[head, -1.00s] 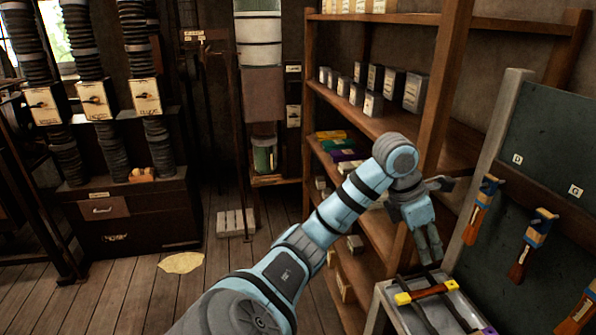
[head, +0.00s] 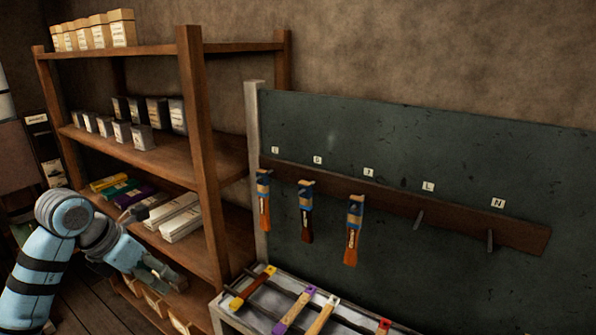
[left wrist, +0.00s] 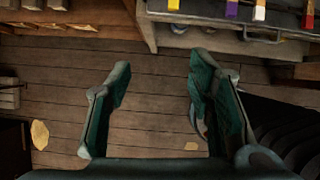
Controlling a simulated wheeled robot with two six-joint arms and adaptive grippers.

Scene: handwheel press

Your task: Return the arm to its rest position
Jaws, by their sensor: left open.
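My left gripper (head: 160,275) is in front of the wooden shelf in the head view, left of the tool tray. In the left wrist view its two fingers (left wrist: 155,95) stand wide apart with only floorboards between them. It is open and holds nothing. My blue and grey left arm comes in from the lower left of the head view. My right gripper does not show in either view.
The wooden shelf (head: 190,130) holds boxes and tins. A green board (head: 430,150) carries several hanging brushes on a rail. A tray (head: 232,318) with coloured-handled tools stands below it.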

